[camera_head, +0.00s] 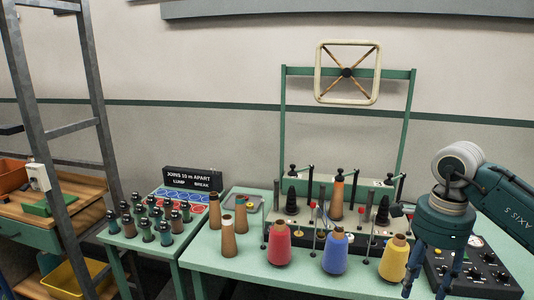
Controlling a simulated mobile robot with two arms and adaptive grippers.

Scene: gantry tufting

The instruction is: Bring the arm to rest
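My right arm comes in from the right edge, bent at a white and grey joint. Its teal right gripper (426,287) points down over the right end of the green table (216,264). Its two fingers are spread apart, and I see nothing held between them. The fingertips reach near the bottom edge of the picture, between the yellow yarn cone (393,261) and the black control box (485,272). I cannot tell their height above the table. My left gripper is not in view.
A red cone (279,245) and a blue cone (335,253) stand along the table front. Several brown cones stand at left. Behind is a green gantry frame (283,130) with spindles. A side table holds several dark bobbins. A ladder (40,140) stands at left.

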